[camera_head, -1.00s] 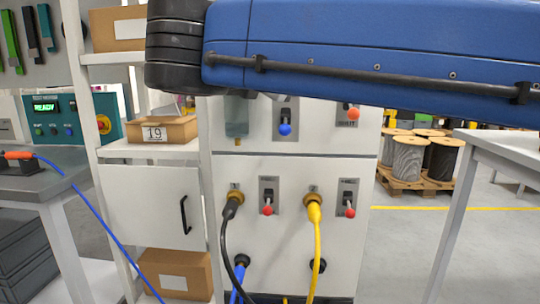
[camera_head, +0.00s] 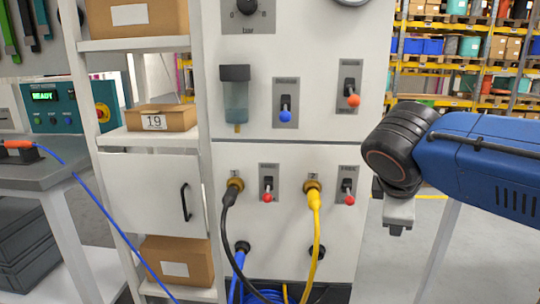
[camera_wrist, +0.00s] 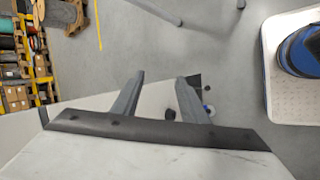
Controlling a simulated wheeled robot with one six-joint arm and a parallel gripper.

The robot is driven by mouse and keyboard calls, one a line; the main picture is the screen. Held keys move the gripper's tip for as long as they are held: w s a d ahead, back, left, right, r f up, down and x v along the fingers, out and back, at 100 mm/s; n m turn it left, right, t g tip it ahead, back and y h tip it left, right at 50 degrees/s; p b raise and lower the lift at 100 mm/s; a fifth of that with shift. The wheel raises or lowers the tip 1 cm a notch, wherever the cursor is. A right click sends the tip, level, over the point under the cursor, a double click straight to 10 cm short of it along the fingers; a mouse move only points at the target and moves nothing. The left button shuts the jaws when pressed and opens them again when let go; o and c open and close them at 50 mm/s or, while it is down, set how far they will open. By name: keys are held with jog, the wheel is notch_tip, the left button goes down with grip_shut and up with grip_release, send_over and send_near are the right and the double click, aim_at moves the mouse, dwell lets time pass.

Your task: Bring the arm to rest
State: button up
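My blue arm with its black joint is at the right of the head view, in front of the open floor and clear of the white panel (camera_head: 290,215). A grey end part hangs below the black joint, and the fingers cannot be made out there. In the wrist view my gripper (camera_wrist: 160,76) has its two grey fingers spread apart, with nothing between them. A black cable (camera_head: 226,225) and a yellow cable (camera_head: 317,235) are plugged into brass ports on the panel.
A shelf with a box marked 19 (camera_head: 160,118) stands left of the panel. A grey bench (camera_head: 60,172) with a blue cable (camera_head: 100,220) is further left.

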jog(key=s+d+f+m+y, duration=0.1)
jog(key=s+f+m+y, duration=0.1)
jog(key=s+f+m, duration=0.3)
jog(key=s+d+f+m+g+y, duration=0.1)
jog(key=s+f+m+y, duration=0.1)
jog(key=s+f+m, duration=0.4)
jog(key=shift+f+m, duration=1.1)
jog(key=shift+f, duration=1.6)
jog(key=shift+s+d, duration=0.1)
